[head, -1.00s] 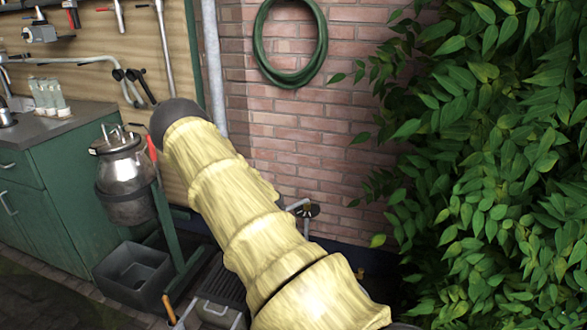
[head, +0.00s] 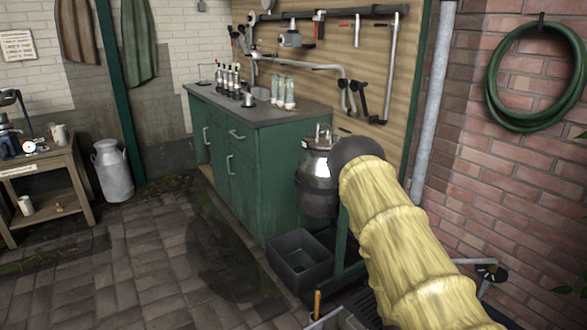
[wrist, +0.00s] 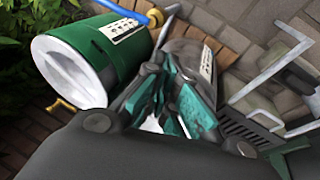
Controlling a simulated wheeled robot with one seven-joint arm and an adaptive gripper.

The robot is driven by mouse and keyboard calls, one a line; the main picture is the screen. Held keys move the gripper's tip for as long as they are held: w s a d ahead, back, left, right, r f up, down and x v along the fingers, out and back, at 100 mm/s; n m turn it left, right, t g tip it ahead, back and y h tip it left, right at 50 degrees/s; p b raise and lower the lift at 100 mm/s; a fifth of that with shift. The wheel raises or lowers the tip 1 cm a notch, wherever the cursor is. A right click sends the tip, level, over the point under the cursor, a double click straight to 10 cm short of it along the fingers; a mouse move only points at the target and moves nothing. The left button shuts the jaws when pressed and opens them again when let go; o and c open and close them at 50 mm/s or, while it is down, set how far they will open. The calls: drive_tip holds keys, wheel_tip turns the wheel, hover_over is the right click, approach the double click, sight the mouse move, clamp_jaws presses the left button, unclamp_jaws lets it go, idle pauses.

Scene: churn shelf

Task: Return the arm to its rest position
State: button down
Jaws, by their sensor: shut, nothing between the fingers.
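In the head view my arm (head: 400,235), in a yellow sleeve, reaches up from the lower right to a dark rounded end. My gripper is hidden in that view. In the wrist view my gripper (wrist: 172,100) shows its dark knuckles and teal fingers, which are shut with nothing held between them. Beyond the fingers is a grey cylinder with a label (wrist: 207,65), partly covered by them. A green drum with a white end (wrist: 90,62) lies to their left.
A green cabinet (head: 255,175) stands left of my arm, with a steel churn (head: 318,185) close beside the arm's end and a dark bin (head: 300,258) below. The brick wall (head: 480,150) is to the right. Paved floor (head: 130,260) is open at left.

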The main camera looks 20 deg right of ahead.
drive_tip(key=s+a+r+n+t+y, duration=0.1)
drive_tip(key=s+a+n, duration=0.35)
drive_tip(key=a, duration=0.55)
drive_tip(key=s+a+n+y+p, duration=0.15)
drive_tip(key=s+a+n, duration=0.3)
drive_tip(key=a, duration=0.55)
drive_tip(key=s+a+r+n+t+y+b, duration=0.1)
drive_tip(key=s+a+n, duration=0.3)
drive_tip(key=a, duration=0.6)
wheel_tip(320, 180, up, 18)
drive_tip(key=p, duration=1.8)
drive_tip(key=shift+w+n+p, duration=0.3)
drive_tip(key=shift+w+p, duration=0.1)
drive_tip(key=shift+d+r, duration=0.1)
